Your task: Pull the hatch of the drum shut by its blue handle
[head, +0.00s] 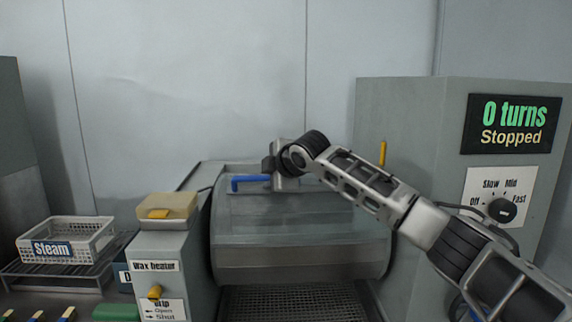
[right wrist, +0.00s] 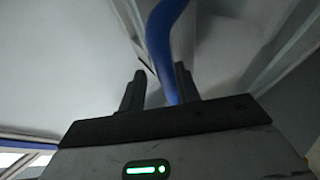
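The grey drum (head: 300,245) stands in the middle of the head view. Its blue handle (head: 250,179) is on the upper part, at the left, partly hidden by my right gripper (head: 268,166). How far the hatch stands open is hard to tell, as my arm covers part of it. In the right wrist view, the blue handle (right wrist: 165,40) runs down between the two dark fingers of my right gripper (right wrist: 159,85). The fingers are apart. The handle is closer to the right finger, with a gap to the left one. My left gripper is not in view.
A wax heater box (head: 160,248) with a yellow block on top stands left of the drum. A white basket (head: 66,242) labelled Steam sits on a rack at the far left. A tall grey cabinet (head: 410,110) with a display reading "0 turns Stopped" (head: 511,124) and a dial is at right.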

